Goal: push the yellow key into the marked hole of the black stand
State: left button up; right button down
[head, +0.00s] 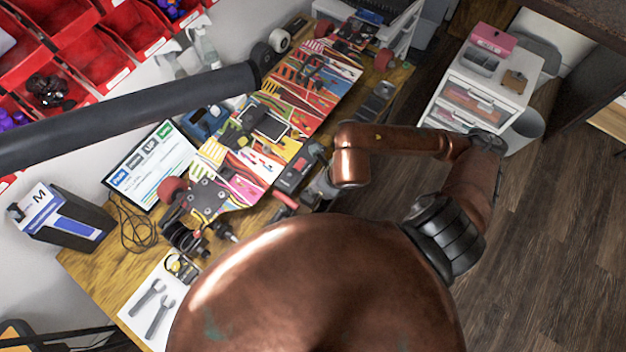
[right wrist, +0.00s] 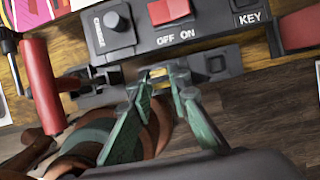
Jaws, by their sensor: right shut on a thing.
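My right gripper (right wrist: 160,80) is shut, with green-grey fingers, in the right wrist view. A small bit of the yellow key (right wrist: 158,73) shows between its fingertips; most of the key is hidden by them. The black stand (right wrist: 220,65) lies along the bench edge just behind the fingertips, and part of it shows left of them too. I cannot tell whether the key touches the stand, and the marked hole is not clear. In the head view the right gripper (head: 322,187) is small, at the bench's right edge. My left gripper is not in view.
A grey control box (right wrist: 150,30) with a knob, a red switch and a KEY label stands just behind the stand. A red handle (right wrist: 41,85) is at left. A colourful skateboard deck (head: 290,95) covers much of the bench. Open floor (head: 545,230) lies to the right.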

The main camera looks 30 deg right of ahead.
jog(key=shift+f+b, duration=0.7)
jog(key=shift+f, duration=0.3)
dwell(1.6)
jog(key=c, duration=1.7)
grip_release()
jog(key=shift+c, duration=0.2)
jog(key=shift+o, duration=1.4)
jog(key=shift+r, duration=0.25)
jog(key=shift+r+p, duration=0.95)
jog(key=shift+r, duration=0.25)
jog(key=shift+r, duration=0.15)
